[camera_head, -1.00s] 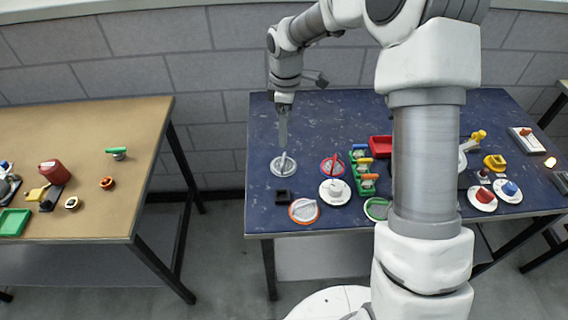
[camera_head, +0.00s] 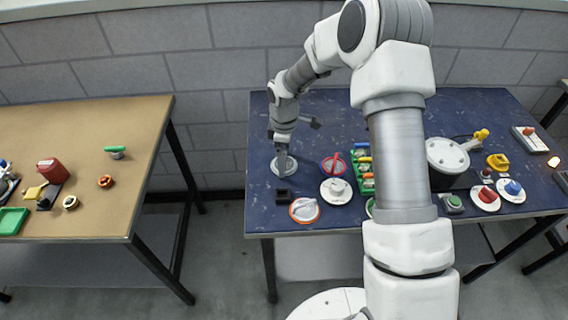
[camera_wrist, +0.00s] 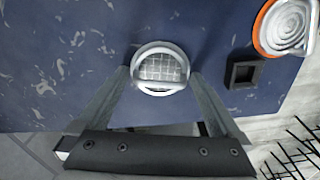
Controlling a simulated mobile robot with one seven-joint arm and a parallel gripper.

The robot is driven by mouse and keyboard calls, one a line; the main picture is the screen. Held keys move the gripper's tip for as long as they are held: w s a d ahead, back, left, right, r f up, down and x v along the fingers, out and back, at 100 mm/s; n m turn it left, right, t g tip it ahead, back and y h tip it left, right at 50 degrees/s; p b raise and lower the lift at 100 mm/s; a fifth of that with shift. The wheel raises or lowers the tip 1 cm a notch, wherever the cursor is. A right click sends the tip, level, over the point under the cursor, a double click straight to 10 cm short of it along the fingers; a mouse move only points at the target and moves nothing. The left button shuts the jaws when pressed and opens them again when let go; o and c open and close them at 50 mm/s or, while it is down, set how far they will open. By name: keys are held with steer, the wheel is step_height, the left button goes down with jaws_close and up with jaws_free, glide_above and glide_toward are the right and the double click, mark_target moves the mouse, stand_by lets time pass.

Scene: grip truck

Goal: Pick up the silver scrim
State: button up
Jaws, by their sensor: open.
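The silver scrim (camera_head: 293,168) is a small round disc lying flat near the left end of the blue table. In the wrist view the scrim (camera_wrist: 160,66) shows a pale ring around a grid-like mesh, with a thick light bar across its lower edge. My gripper (camera_head: 283,173) points down over the scrim and hides part of it in the head view. In the wrist view my gripper (camera_wrist: 159,76) is open, with one finger on each side of the scrim. I see no clear contact between the fingers and the disc.
A black square holder (camera_head: 283,196) and an orange-rimmed disc (camera_head: 304,211) lie in front of the scrim. A red-rimmed disc (camera_head: 333,165) and a white disc (camera_head: 336,192) lie to its right. The blue table (camera_head: 262,215) is clear to the scrim's left.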

steer(key=c, duration=1.1)
steer(key=shift+r, duration=0.15)
